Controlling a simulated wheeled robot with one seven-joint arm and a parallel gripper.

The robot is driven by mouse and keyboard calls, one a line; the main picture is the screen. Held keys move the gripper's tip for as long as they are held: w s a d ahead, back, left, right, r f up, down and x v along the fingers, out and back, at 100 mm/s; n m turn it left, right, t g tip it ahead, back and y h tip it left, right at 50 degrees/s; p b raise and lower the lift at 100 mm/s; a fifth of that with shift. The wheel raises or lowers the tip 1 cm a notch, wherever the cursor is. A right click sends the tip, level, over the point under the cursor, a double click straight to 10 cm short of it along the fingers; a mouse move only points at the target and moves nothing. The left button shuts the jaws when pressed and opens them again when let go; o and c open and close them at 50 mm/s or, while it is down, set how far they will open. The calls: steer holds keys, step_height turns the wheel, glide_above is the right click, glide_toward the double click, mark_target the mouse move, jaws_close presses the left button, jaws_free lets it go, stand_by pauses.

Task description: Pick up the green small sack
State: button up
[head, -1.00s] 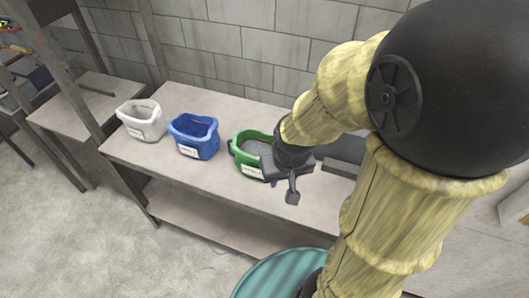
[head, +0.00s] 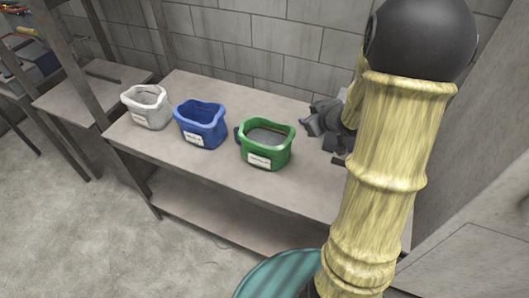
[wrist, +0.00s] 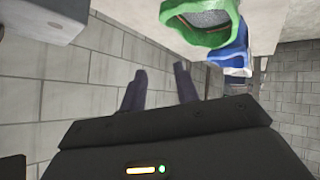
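The green small sack (head: 281,152) stands upright on the table in the head view, rightmost of three sacks, with its top open, grey inside and a white label on its front. It also shows at the top of the wrist view (wrist: 199,36), up and to the right of my fingers. My gripper (head: 311,123) is to the right of the green sack and apart from it, partly hidden behind my arm. In the wrist view my gripper's two dark fingers (wrist: 160,82) are spread with nothing between them.
A blue sack (head: 200,127) and a white sack (head: 147,107) stand left of the green one on the same table (head: 165,165). A block wall (head: 235,55) rises behind. A teal round object (head: 275,277) sits on the floor in front. A grey box (wrist: 45,18) shows in the wrist view.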

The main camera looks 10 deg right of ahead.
steer(key=s+d+f+n+g+y+b, duration=0.1)
steer(key=s+f+n+y+b, duration=0.2)
steer(key=y, duration=0.6)
steer(key=s+f+n, duration=0.2)
steer(key=s+f, duration=0.1)
steer(key=shift+s+d+f+g+b, duration=0.2)
steer(key=shift+s+d+g+b, duration=0.1)
steer(key=shift+g+b, duration=0.1)
steer(key=shift+w+a, duration=0.1)
glide_toward(269, 146)
steer(key=x, duration=0.5)
steer(key=shift+w+f+p, duration=0.1)
steer(key=shift+p, duration=0.3)
steer(key=shift+w+a+f, duration=0.1)
steer(key=shift+w, duration=0.05)
steer(key=p+x, duration=0.1)
steer(key=x, duration=0.3)
steer(key=shift+w+a+f, duration=0.2)
steer(key=shift+w, duration=0.05)
